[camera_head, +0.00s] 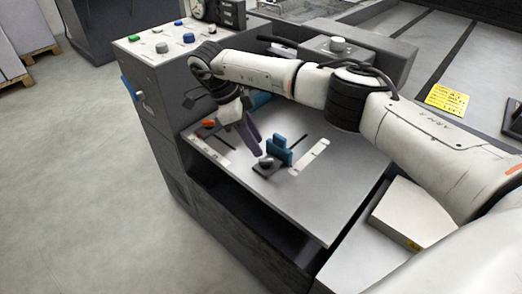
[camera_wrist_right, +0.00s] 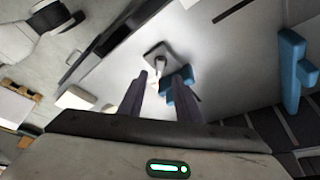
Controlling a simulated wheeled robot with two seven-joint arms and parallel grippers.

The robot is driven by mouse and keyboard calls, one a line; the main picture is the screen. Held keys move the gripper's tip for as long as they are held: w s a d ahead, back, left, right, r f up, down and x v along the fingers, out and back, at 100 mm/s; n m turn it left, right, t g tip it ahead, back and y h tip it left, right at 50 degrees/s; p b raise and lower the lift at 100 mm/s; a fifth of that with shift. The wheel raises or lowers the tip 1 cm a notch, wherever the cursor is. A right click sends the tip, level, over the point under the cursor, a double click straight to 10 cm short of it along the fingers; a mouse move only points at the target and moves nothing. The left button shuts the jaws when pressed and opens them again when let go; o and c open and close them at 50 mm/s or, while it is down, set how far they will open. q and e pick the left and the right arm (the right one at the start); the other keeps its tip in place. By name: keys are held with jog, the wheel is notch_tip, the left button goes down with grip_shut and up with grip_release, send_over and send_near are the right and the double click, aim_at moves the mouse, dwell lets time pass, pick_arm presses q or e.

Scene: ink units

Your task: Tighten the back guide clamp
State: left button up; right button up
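My right gripper (camera_head: 248,138) hangs over the grey feed table (camera_head: 310,190), its dark purple fingers pointing down. In the right wrist view my right gripper (camera_wrist_right: 160,80) is open, with a gap between its fingers. A small grey clamp knob on a dark base (camera_wrist_right: 159,56) shows just beyond the fingertips, with no visible contact. A blue guide (camera_head: 280,150) stands on the table, with a dark clamp with a grey knob (camera_head: 266,162) beside it. Another blue part (camera_head: 261,100) is partly hidden behind my right gripper. Which clamp the wrist view shows is hard to tell. My left gripper is out of view.
An orange-red knob (camera_head: 208,123) sits at the table's left side. A control panel with coloured buttons (camera_head: 165,42) stands behind left. A white block (camera_head: 408,215) lies at the right, below my right arm. The table's front middle is clear.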

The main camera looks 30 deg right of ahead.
jog(key=v, duration=0.4)
jog(key=shift+r, duration=0.15)
